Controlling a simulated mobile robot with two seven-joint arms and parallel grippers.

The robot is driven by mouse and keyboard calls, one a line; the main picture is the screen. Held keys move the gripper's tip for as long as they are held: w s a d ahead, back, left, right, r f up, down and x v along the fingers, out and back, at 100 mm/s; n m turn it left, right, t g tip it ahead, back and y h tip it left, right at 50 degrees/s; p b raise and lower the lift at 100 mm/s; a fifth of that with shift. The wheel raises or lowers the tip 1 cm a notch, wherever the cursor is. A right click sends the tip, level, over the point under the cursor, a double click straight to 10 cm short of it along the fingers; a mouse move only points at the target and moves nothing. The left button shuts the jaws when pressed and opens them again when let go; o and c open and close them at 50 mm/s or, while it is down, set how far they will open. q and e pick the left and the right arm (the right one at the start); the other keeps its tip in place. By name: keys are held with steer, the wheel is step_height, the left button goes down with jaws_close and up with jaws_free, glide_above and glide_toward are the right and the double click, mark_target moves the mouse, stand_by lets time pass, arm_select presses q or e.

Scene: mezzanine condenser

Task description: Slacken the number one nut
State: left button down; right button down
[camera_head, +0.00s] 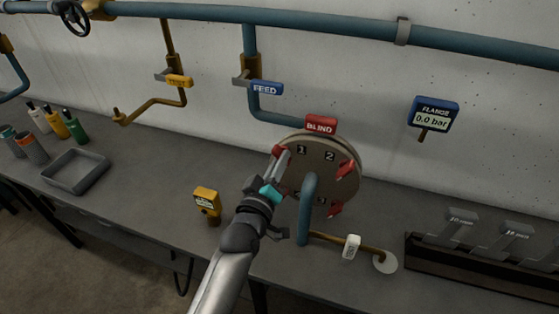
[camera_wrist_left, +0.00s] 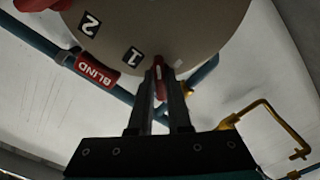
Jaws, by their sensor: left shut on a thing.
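The round grey-brown flange disc (camera_head: 318,147) stands upright on the bench, with numbers and several red nuts around its rim. The number one nut (camera_head: 278,150) is red and sits at the upper left rim beside the "1". My left gripper (camera_head: 276,163) reaches the rim there from the front, its fingers shut on this nut. In the left wrist view the red nut (camera_wrist_left: 160,88) shows between the two dark fingers, just by the "1" on the disc (camera_wrist_left: 180,25). Other red nuts (camera_head: 346,169) sit at the right. My right gripper is not in view.
A red BLIND tag (camera_head: 320,125) is above the disc, with a blue pipe (camera_head: 308,215) in front. The FLANGE gauge (camera_head: 433,114) reads 0.0 bar. A yellow meter (camera_head: 207,202) stands left of my arm. A grey tray (camera_head: 75,187) and bottles are farther left; a rack (camera_head: 480,262) is right.

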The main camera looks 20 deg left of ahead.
arm_select(q)
steer(key=c, duration=0.9)
jaws_free()
steer(key=shift+o, duration=0.2)
steer(key=shift+s, duration=0.15)
steer(key=s, duration=1.5)
steer(key=shift+a+b, duration=0.25)
steer(key=shift+b, duration=0.1)
steer(key=shift+f, duration=0.1)
steer(key=s+d+f+m+g+b, duration=0.1)
steer(key=s+f+m+g+b, duration=0.15)
steer(key=f, duration=1.05)
steer(key=s+d+f+m+g+h+b, duration=0.1)
steer(key=s+f+m+g+b, duration=0.15)
steer(key=f, duration=0.95)
steer(key=s+d+f+m+g+b, duration=0.15)
steer(key=s+f+g, duration=0.25)
steer(key=f, duration=0.9)
steer(key=s+a+f+m+g+b, duration=0.2)
steer(key=s+a+f+g+b, duration=0.1)
steer(key=s+f, duration=0.7)
steer(key=s+a+f+m+g+y+b, duration=0.1)
steer(key=s+a+f+m+g+b, duration=0.1)
steer(key=s+f, duration=0.9)
steer(key=a+g+b, duration=0.1)
steer(key=a+g, duration=0.1)
steer(key=g, duration=0.1)
steer(key=shift+s+y, duration=0.3)
